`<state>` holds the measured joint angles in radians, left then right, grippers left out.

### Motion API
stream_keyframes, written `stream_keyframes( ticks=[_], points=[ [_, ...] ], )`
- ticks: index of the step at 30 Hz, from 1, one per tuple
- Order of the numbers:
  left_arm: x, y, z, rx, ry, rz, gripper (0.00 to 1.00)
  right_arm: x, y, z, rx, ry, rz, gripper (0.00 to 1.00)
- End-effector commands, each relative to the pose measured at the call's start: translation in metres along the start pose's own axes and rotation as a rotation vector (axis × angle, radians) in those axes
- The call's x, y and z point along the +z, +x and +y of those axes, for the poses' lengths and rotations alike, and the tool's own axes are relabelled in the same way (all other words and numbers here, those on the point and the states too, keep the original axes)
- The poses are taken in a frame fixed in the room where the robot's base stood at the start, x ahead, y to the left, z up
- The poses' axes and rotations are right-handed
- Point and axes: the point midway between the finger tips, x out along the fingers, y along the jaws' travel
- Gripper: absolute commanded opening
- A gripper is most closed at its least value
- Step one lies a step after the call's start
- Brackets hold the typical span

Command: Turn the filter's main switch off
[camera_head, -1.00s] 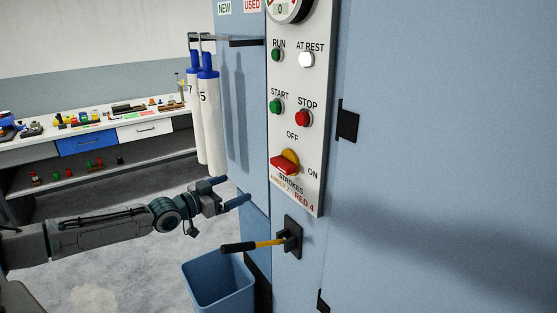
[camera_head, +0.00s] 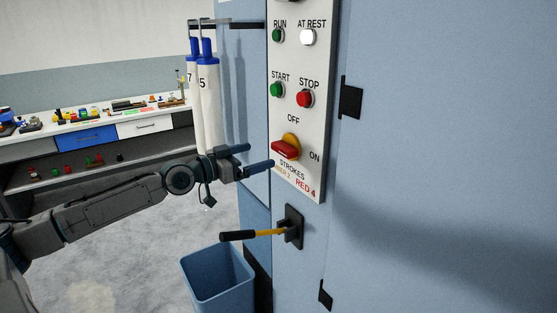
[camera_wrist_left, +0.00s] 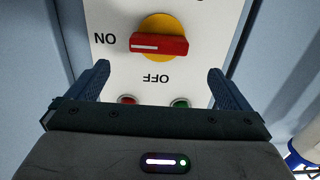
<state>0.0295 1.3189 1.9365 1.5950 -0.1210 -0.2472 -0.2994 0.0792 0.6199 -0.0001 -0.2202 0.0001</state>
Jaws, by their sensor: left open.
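The main switch is a red handle (camera_head: 285,152) on a yellow disc (camera_head: 292,140), low on the white control panel (camera_head: 309,70). The handle also shows in the left wrist view (camera_wrist_left: 160,45), lying level, with its white mark toward the ON lettering. OFF is printed at a right angle to that. My left gripper (camera_head: 260,156) is open and empty, just left of the switch in the head view. In the left wrist view its fingers (camera_wrist_left: 158,85) are spread below the handle, apart from it. My right gripper is not in view.
A lever with a black grip (camera_head: 238,235) sticks out below the panel, over a blue bin (camera_head: 218,280). White tubes with blue caps (camera_head: 208,100) hang left of the panel. START (camera_head: 277,90) and STOP (camera_head: 305,98) buttons sit above the switch. A workbench (camera_head: 90,130) stands behind.

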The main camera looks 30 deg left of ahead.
Motion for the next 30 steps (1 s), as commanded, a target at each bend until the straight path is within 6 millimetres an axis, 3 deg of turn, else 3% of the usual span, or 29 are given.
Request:
stream_keyframes(
  ticks=[1, 2, 6, 30],
  points=[
    [0.002, 0.002, 0.003, 0.011, -0.001, 0.008, 1.0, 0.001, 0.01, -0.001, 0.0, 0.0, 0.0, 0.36],
    [-0.004, 0.003, 0.001, 0.007, -0.003, 0.006, 1.0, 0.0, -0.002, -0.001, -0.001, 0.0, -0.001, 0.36],
    [-0.005, 0.009, -0.001, 0.003, -0.002, 0.007, 1.0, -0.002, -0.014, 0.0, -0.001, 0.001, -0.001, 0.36],
    [-0.003, 0.073, 0.001, 0.005, -0.003, 0.004, 1.0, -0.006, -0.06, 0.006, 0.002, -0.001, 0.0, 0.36]
  ],
)
